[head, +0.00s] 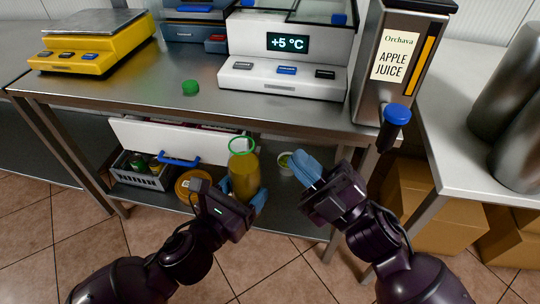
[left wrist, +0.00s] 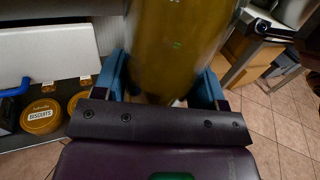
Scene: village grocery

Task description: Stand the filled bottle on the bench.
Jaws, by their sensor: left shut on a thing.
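The filled bottle (head: 244,174), amber with a green ring at its open top, is held roughly upright by my left gripper (head: 243,194). The bottle also shows in the left wrist view (left wrist: 178,45), between the blue fingers of the left gripper (left wrist: 168,88). In the head view it appears in front of the bench's front edge. The steel bench (head: 150,100) carries a green cap (head: 190,88). My right gripper (head: 305,168) is to the right of the bottle, its blue fingers seen close together and apart from the bottle; their gap is unclear.
A yellow scale (head: 75,62), a white unit reading +5 °C (head: 285,78) and an apple juice dispenser (head: 398,50) with a blue-topped tap stand on the bench. Bare steel lies around the cap. A white drawer front (head: 150,140) and a lower shelf with jars are below.

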